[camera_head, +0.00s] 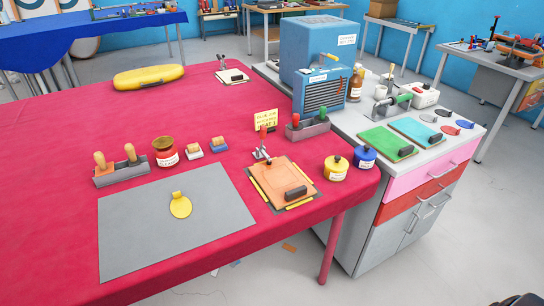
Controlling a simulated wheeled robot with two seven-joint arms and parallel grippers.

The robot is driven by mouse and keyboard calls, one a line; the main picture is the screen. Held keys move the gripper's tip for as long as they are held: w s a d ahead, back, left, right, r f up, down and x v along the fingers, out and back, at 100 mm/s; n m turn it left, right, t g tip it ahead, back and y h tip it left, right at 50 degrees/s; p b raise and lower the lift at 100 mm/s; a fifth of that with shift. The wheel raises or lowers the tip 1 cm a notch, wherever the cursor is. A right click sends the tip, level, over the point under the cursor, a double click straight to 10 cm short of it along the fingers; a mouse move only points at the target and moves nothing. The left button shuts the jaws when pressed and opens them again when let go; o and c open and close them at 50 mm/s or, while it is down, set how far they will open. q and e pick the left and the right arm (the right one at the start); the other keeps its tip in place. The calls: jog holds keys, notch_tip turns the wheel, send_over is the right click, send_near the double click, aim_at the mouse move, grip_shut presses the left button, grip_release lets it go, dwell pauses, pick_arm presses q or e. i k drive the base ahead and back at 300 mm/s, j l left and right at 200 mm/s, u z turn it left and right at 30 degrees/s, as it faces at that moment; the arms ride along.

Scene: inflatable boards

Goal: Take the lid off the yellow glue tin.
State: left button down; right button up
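The yellow glue tin (335,172) stands upright near the right front corner of the red-covered table. It has a white label on its front, and its yellow lid with a dark knob sits on top. A similar blue tin (364,158) stands close behind it to the right, also with its lid on. No gripper can be made out in the head view. Only a dark shape shows at the bottom right corner, and I cannot tell what part it is.
An orange board on a clamp plate (284,181) lies left of the yellow tin. A grey tray with red and green handles (308,130) stands behind. A grey mat (130,230) holds a yellow patch. The grey cabinet (357,245) adjoins at right.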

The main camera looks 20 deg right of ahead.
aim_at(337, 164)
jog(key=l+u, duration=0.65)
jog(key=l, duration=0.25)
jog(key=k+l+u, duration=0.15)
jog(key=l+u, duration=0.2)
jog(key=k+l+u, duration=0.2)
jog(key=l+u, duration=0.15)
jog(key=k+l+u, duration=0.3)
jog(key=l, duration=0.15)
jog(key=i, duration=0.1)
